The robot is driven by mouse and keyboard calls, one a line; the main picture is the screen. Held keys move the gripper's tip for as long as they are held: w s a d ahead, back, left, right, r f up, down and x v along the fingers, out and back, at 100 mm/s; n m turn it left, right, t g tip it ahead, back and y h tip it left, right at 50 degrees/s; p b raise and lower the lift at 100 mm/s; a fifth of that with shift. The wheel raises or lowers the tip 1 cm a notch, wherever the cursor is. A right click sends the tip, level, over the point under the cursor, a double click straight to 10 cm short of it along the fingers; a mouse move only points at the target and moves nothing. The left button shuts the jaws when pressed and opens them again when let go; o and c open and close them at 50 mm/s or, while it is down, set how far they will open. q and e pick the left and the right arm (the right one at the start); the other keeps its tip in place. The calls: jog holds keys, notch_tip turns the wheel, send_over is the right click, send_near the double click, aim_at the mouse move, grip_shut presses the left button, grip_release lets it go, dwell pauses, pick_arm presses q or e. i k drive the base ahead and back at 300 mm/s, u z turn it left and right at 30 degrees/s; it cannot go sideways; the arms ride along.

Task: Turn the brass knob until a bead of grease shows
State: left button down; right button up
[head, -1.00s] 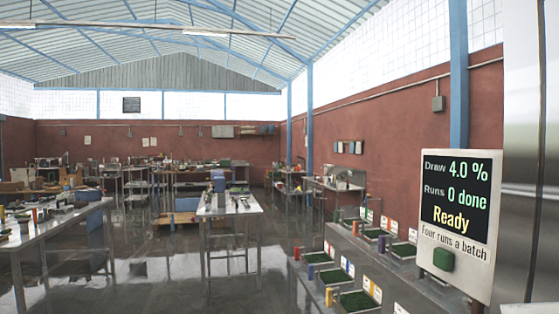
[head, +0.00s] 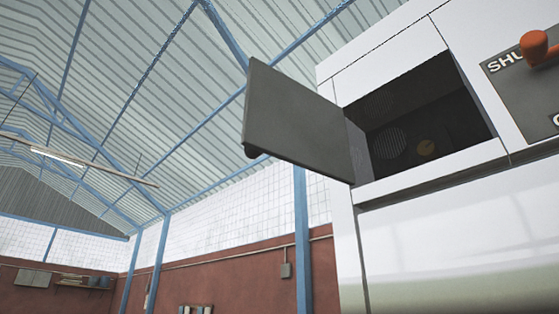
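A grey door (head: 300,122) stands swung open on the left side of the recess. Neither of my grippers is in view.
Right of the recess is a dark panel (head: 508,98) with an orange-knobbed lever (head: 534,44) and partly cut-off lettering beginning "SHU". A round grille (head: 389,142) shows inside the recess. A blue post (head: 301,240) and red wall stand behind, left.

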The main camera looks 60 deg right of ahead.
aim_at(427, 149)
jog(key=u, duration=0.05)
jog(key=i, duration=2.75)
jog(key=z, duration=4.45)
